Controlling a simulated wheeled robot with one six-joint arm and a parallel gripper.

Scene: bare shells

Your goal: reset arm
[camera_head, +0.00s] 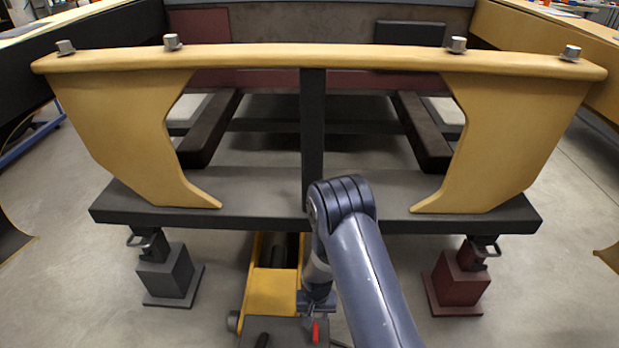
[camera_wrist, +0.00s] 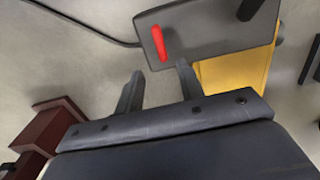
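My gripper shows in the wrist view (camera_wrist: 158,92), with its two dark fingers apart and nothing between them. Beyond the fingertips lies a dark grey box or plate with a red lever (camera_wrist: 159,43) on it. In the head view my blue-grey arm reaches in from the bottom and bends down at the middle. The gripper end there is small and partly hidden by my arm, beside the red lever (camera_head: 316,332).
A yellow frame (camera_head: 310,58) with several metal pegs stands on a dark beam (camera_head: 260,187) ahead. Below are a yellow jack-like unit (camera_head: 270,290), a grey stand (camera_head: 168,273) and a dark red stand (camera_head: 458,280). Grey floor is open at both sides.

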